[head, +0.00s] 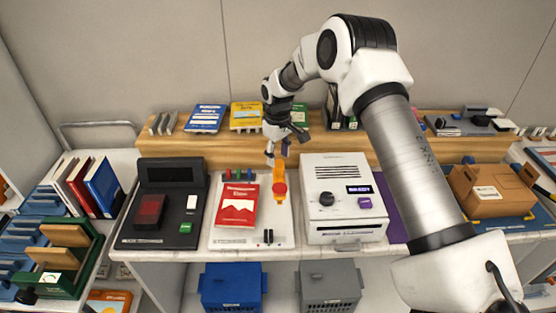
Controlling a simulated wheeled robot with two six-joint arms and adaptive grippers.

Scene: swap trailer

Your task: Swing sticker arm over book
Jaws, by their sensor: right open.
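My right gripper (277,151) points down above the far end of the sticker arm. It is open, and I cannot tell whether it touches the orange part. My left gripper is not in view.
A black machine (161,205) stands left of the plate and a white machine (341,200) with a knob stands right. A wooden shelf (190,146) with books runs behind. Blue (232,288) and grey (329,286) crates sit below the counter.

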